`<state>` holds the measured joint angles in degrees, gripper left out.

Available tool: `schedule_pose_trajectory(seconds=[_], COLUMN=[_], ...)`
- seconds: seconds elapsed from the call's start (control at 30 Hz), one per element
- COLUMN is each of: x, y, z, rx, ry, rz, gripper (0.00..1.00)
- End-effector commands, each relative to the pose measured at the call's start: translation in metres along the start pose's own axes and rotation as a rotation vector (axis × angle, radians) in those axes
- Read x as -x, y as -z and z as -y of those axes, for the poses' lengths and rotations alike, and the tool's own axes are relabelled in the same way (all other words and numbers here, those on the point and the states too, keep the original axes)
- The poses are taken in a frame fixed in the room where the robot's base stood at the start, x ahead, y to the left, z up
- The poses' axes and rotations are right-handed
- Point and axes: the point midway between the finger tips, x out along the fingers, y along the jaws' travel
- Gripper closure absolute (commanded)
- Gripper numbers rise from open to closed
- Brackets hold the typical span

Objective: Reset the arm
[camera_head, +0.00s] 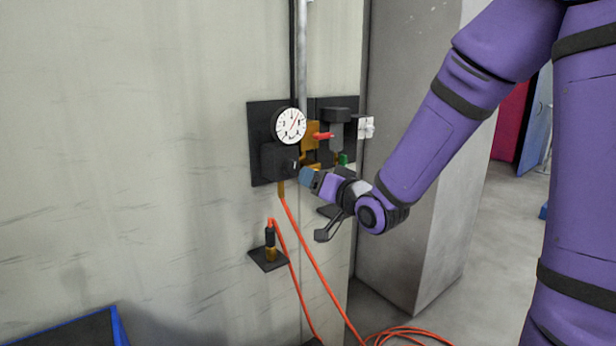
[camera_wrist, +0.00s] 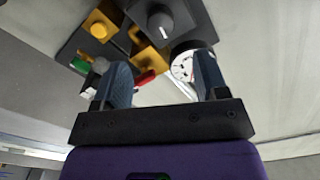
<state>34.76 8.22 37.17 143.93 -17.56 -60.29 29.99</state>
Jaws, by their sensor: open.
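My purple arm reaches in from the right in the head view. My gripper (camera_head: 305,178) is just in front of the wall panel, close to the black block (camera_head: 278,160) under the round gauge (camera_head: 291,125). In the wrist view the two blue fingers of my gripper (camera_wrist: 162,66) stand apart with nothing held between them. The gauge (camera_wrist: 181,68) is partly covered by the right finger. The red lever (camera_wrist: 146,78) shows beside the left finger. I cannot tell whether a finger touches any part.
The black panel (camera_head: 261,117) carries yellow fittings and the red lever (camera_head: 323,136). An orange hose (camera_head: 318,270) hangs from the block to the floor. A small shelf (camera_head: 268,258) holds a hose fitting. A blue-edged bin (camera_head: 118,326) is at lower left. A grey pillar (camera_head: 425,200) stands behind my arm.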

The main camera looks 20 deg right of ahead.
Motion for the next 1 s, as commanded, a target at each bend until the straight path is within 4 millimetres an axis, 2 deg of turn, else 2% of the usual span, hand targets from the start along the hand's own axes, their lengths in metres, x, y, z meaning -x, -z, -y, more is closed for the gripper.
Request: schedule_pose_trajectory(seconds=[0.2, 0.73, 0.87, 1.0], x=[0.01, 0.011, 0.017, 0.033], y=[0.0, 0.0, 0.0, 0.004], z=[0.0, 0.001, 0.001, 0.001], rx=[-0.001, 0.018, 0.086, 0.19], ry=[0.0, -0.014, -0.079, -0.193], rz=[0.0, 0.014, 0.079, 0.189], gripper=[0.33, 0.33, 0.33, 0.33])
